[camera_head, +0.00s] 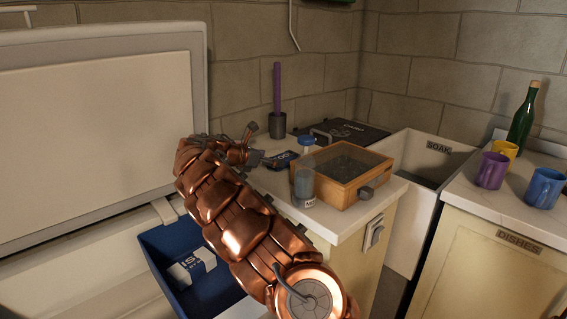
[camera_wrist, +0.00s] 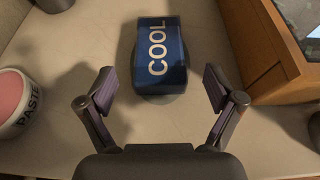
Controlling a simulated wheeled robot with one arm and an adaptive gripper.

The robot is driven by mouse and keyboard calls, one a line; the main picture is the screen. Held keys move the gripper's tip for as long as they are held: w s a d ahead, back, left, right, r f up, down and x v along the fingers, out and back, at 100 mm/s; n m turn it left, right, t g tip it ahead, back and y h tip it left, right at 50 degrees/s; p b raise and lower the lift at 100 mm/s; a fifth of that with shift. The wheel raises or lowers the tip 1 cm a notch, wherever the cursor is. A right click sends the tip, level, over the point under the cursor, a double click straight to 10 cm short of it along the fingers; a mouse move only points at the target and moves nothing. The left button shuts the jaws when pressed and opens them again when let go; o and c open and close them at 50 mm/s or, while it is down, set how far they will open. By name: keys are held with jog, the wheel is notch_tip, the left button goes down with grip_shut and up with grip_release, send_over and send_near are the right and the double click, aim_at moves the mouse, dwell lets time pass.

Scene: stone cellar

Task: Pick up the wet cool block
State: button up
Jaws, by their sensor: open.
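The cool block is dark blue with white letters reading COOL. It lies on the pale counter, in the wrist view (camera_wrist: 172,72) at upper centre and in the head view (camera_head: 284,158) just beyond my gripper, partly hidden by it. A dark rim shows around its near end; I cannot tell whether it is water or shadow. My gripper (camera_wrist: 159,78) is open and empty, its two fingers apart on either side of the block's near end, not touching it. In the head view my gripper (camera_head: 262,147) is above the counter.
A wooden box with a glass lid (camera_head: 349,172) stands close right of the block. A clear jar (camera_head: 304,183) stands before it. A pot marked PASTE (camera_wrist: 22,103) is at left in the wrist view. A holder with a purple handle (camera_head: 277,124) stands behind.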

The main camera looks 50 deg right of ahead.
aim_at(282, 157)
jog(key=shift+x, duration=2.8)
jog(key=c, duration=1.4)
jog(key=shift+r, duration=0.1)
